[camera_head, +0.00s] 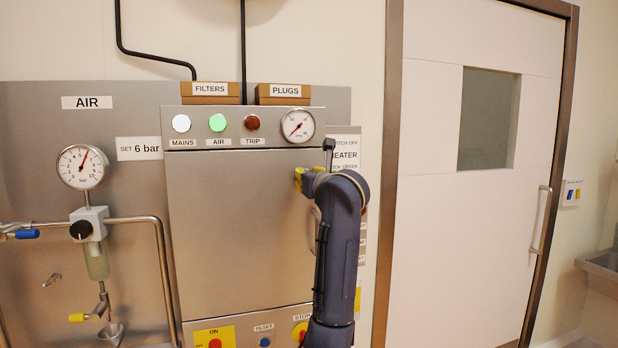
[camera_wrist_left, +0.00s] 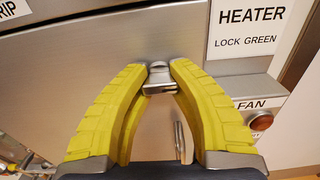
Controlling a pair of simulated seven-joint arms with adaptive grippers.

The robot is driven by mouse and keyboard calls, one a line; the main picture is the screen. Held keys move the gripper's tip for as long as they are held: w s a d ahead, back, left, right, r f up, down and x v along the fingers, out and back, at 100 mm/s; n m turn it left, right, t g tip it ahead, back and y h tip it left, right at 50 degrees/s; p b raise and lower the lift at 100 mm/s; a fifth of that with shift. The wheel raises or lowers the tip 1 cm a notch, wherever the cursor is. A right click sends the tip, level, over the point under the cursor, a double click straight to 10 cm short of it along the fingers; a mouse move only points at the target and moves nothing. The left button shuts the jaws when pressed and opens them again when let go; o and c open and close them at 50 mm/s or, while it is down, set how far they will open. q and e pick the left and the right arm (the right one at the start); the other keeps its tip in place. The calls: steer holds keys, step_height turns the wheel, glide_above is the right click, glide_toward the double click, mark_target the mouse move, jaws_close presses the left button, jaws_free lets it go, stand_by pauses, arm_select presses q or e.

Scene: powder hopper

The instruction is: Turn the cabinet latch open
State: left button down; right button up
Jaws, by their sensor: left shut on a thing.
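The cabinet (camera_head: 238,225) has a closed steel door. Its small metal latch (camera_wrist_left: 159,84) sits at the door's upper right edge, with a knob and a short bar below it. My left gripper (camera_wrist_left: 161,70) has its yellow fingertips on both sides of the latch, shut on it. In the head view my left gripper (camera_head: 299,178) shows only partly, at the cabinet's right side, and my own wrist hides the latch. My right gripper is in neither view.
A curved door handle (camera_wrist_left: 181,141) hangs just below the latch. A heater label (camera_wrist_left: 247,30) and a fan lamp (camera_wrist_left: 260,121) are at its right. A pressure gauge (camera_head: 298,126) is above. Pipes and an air gauge (camera_head: 82,167) stand left.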

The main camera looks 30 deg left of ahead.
arm_select(q)
steer(key=c, duration=1.2)
jaws_free()
steer(key=shift+o, duration=1.4)
steer(key=v, duration=1)
steer(key=shift+v, duration=1)
steer(key=shift+r, duration=0.1)
